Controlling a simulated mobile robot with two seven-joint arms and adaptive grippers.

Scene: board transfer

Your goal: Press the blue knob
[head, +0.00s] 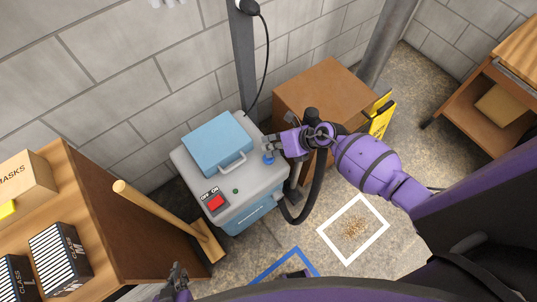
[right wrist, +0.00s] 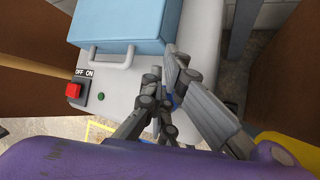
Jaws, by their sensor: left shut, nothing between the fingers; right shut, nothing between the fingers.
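The blue knob (head: 268,160) is on the top of a grey machine (head: 262,180), near its right corner. My right gripper (head: 272,147) is shut and empty, with its fingertips right at the knob. In the right wrist view, the shut fingers (right wrist: 158,88) hide most of the knob, and only a bit of blue (right wrist: 176,100) shows behind them. I cannot tell whether they touch it. My left gripper (head: 178,272) is shut and empty at the bottom of the head view, well apart from the machine.
The machine has a blue lid (head: 216,143) with a handle, a red switch (head: 216,202) marked OFF ON and a green button (head: 236,191). A black hose (head: 318,190) hangs beside it. A wooden cabinet (head: 325,95) stands behind. A broom (head: 160,208) is at the left.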

